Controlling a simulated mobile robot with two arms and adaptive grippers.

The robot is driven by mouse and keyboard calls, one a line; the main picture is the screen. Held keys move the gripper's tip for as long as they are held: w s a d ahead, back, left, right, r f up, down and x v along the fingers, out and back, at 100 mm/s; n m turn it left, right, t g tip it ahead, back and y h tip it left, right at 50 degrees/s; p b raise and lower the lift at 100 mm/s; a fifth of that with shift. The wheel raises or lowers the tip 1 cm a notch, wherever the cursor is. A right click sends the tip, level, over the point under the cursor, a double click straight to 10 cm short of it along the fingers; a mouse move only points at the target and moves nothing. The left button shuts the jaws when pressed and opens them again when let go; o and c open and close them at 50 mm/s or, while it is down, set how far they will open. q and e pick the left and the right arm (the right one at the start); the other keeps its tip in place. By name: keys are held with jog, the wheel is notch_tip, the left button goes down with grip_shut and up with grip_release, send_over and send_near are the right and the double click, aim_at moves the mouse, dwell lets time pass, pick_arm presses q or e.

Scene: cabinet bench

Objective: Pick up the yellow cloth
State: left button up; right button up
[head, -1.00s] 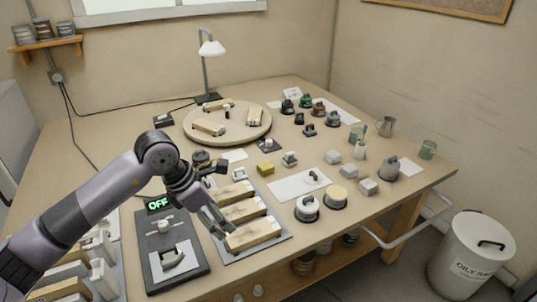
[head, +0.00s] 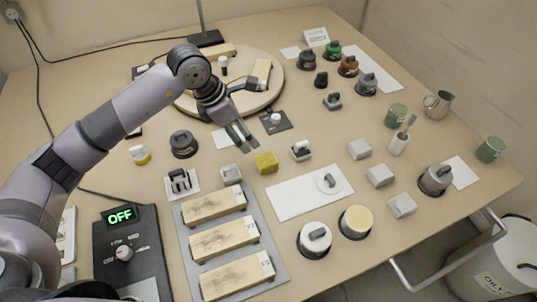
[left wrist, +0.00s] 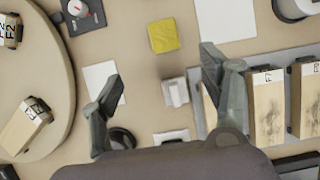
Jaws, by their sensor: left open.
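The yellow cloth (head: 266,163) is a small folded block lying on the bench in the middle of the head view. It also shows in the left wrist view (left wrist: 163,36), near the top, ahead of the fingers. My left gripper (head: 240,135) is open and empty above the bench, just behind and left of the cloth in the head view. In the left wrist view its fingers (left wrist: 160,75) are spread wide, with the cloth beyond them and between their lines. My right gripper is not in view.
Wooden blocks lie on a grey tray (head: 272,262) in front. A round turntable (head: 283,80) is behind. A white card (head: 290,203) lies to the front right.

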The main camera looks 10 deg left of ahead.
pick_arm(q)
jog(key=p, duration=0.1)
send_over(266, 160)
jog(key=a, duration=0.2)
jog(key=f, duration=0.8)
jog(key=shift+s+a+f, duration=0.1)
jog(key=shift+s+f, duration=0.05)
jog(key=shift+s, duration=0.25)
jog(key=shift+d+f, duration=0.2)
jog(key=shift+f, duration=0.25)
jog(key=p+x, duration=0.1)
jog(key=x, duration=0.3)
jog(key=shift+d+f, duration=0.2)
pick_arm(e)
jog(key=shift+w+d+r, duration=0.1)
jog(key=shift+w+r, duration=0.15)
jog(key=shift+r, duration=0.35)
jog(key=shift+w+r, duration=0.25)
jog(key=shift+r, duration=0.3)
pick_arm(q)
jog(key=c, duration=1)
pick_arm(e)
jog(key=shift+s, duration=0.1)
pick_arm(q)
jog(key=shift+r, duration=0.1)
jog(key=shift+c, duration=0.2)
